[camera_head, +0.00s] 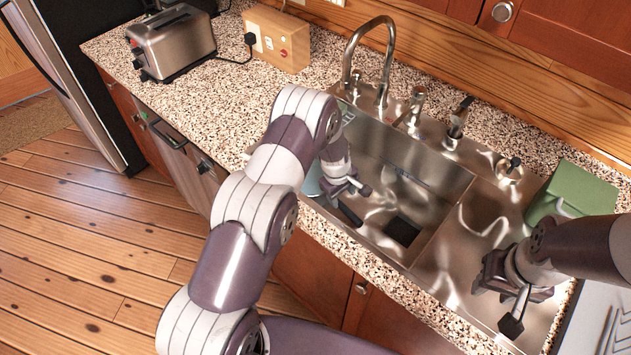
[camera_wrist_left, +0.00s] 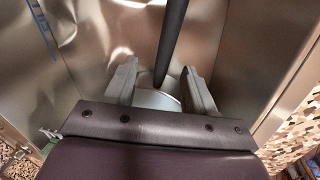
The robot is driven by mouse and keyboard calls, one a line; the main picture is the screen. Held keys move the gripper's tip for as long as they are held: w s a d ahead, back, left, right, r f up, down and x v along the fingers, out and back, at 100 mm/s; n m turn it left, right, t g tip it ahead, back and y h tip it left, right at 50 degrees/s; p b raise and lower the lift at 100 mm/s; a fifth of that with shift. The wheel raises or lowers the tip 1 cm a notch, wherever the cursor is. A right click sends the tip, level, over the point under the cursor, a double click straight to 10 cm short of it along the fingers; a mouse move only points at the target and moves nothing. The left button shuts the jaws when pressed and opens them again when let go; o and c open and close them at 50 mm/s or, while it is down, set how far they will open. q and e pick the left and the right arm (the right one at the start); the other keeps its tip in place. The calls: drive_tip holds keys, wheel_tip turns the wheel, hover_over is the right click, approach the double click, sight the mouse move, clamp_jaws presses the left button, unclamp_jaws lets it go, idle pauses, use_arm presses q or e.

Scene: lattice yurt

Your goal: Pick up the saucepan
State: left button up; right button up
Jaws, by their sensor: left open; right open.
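The saucepan shows in the left wrist view as a long dark handle (camera_wrist_left: 172,40) and part of a pale metal round body between the fingers. It lies in the sink basin (camera_head: 420,180). My left gripper (camera_head: 347,195) reaches down into the basin; in the wrist view its open fingers (camera_wrist_left: 160,85) stand on either side of the handle's lower end, with gaps showing. Contact cannot be told. In the head view my arm and gripper hide most of the pan. My right gripper (camera_head: 505,300) is open and empty over the steel drainboard at the right.
A tall faucet (camera_head: 370,60) and several taps stand behind the basin. A green box (camera_head: 570,190) stands at the right, close to my right arm. A toaster (camera_head: 172,42) and a wooden socket box (camera_head: 277,38) stand on the speckled counter (camera_head: 215,100), which is otherwise mostly clear.

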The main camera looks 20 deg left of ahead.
sight(341, 204)
use_arm(q)
drive_tip(key=f, duration=0.2)
drive_tip(key=f+p, duration=0.1)
drive_tip(key=f, duration=0.1)
drive_tip(key=f+p, duration=0.1)
drive_tip(key=f, duration=0.1)
drive_tip(key=shift+w+f, duration=0.2)
drive_tip(key=shift+w, duration=0.15)
drive_tip(key=shift+f, duration=0.3)
drive_tip(key=shift+w+f, duration=0.1)
drive_tip(key=shift+f, duration=0.05)
drive_tip(key=shift+w, duration=0.1)
clamp_jaws()
